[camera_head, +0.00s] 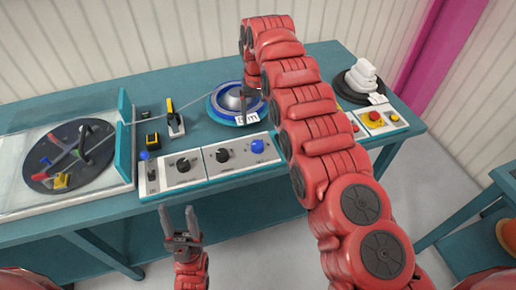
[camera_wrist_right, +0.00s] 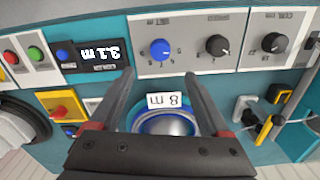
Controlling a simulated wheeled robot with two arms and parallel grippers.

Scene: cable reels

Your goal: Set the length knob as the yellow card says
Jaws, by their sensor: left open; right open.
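The control panel (camera_head: 235,155) on the bench's front has two black knobs (camera_head: 222,155) and a blue knob (camera_head: 257,146). In the right wrist view, which is upside down, the blue knob (camera_wrist_right: 160,49) has marks around it and a black knob (camera_wrist_right: 217,45) sits beside it. The labels are too small to tell surely which is the length knob. I make out no yellow card. My right gripper (camera_head: 250,92) is open and empty above the blue reel (camera_head: 222,98), behind the panel. My left gripper (camera_head: 180,222) is open and empty, in front of the bench.
A white card (camera_wrist_right: 164,99) reading 8 m stands at the blue reel. A display (camera_wrist_right: 98,53) reads 3.1 m. A yellow-handled lever (camera_head: 171,106) stands behind the panel. A glass-covered disc (camera_head: 70,155) is at left. A white reel stack (camera_head: 362,72) and red button (camera_head: 375,116) are at right.

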